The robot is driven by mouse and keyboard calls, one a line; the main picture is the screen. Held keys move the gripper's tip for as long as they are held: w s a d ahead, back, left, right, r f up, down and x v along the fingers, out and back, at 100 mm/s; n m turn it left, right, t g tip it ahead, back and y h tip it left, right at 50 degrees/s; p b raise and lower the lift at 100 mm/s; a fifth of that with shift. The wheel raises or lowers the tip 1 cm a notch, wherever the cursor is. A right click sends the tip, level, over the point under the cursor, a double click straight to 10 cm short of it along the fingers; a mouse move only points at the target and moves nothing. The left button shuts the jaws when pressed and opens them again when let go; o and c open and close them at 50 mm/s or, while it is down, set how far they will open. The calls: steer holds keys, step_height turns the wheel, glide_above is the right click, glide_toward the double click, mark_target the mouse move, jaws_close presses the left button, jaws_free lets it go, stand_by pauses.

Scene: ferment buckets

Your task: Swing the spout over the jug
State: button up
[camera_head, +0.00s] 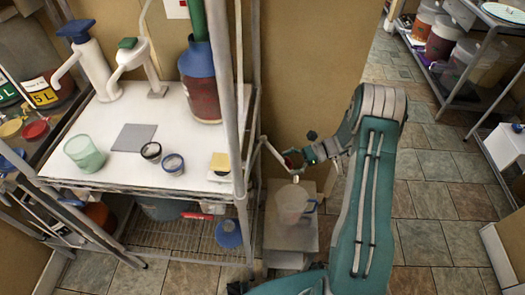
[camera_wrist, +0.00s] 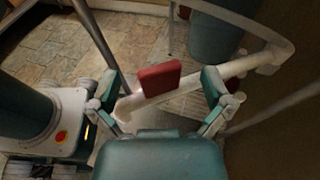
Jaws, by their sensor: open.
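The spout is a white tube; in the wrist view the spout (camera_wrist: 235,68) runs diagonally with a red tab (camera_wrist: 160,78) on it. In the head view part of the spout (camera_head: 273,152) shows beside the rack post. My gripper (camera_head: 299,160) is at the spout's outer part. In the wrist view my gripper (camera_wrist: 162,88) is open, with one finger on each side of the red tab; contact cannot be told. The clear jug (camera_head: 291,205) with a blue handle stands upright on a low stand, below my gripper. The spout's outlet is partly hidden by my gripper.
A metal rack with a white top (camera_head: 110,178) stands at left, holding cups, white dispensers and a dark red bucket (camera_head: 203,90) with a blue top. Its post (camera_head: 240,100) is close to my gripper. The low stand (camera_head: 290,240) is beside it.

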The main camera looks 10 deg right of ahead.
steer(key=v, duration=0.7)
stand_by(0.6)
steer(key=shift+r, duration=0.1)
steer(key=s+a+r+n+g+h, duration=0.1)
steer(key=s+a+r+n+h, duration=0.35)
steer(key=r, duration=0.55)
steer(key=s+a+r+n+h, duration=0.3)
steer(key=a+r+n+h, duration=0.15)
steer(key=r, duration=0.55)
steer(key=s+a+r+n+t+h, duration=0.2)
steer(key=s+r+n+t+h, duration=0.1)
steer(key=s, duration=0.4)
steer(key=s+a+r+n+t+h, duration=0.2)
steer(key=s+r+n, duration=0.3)
steer(key=s, duration=0.3)
steer(key=shift+s+r+n+t+h, duration=0.35)
steer(key=shift+t+h, duration=0.25)
steer(key=shift+t, duration=0.3)
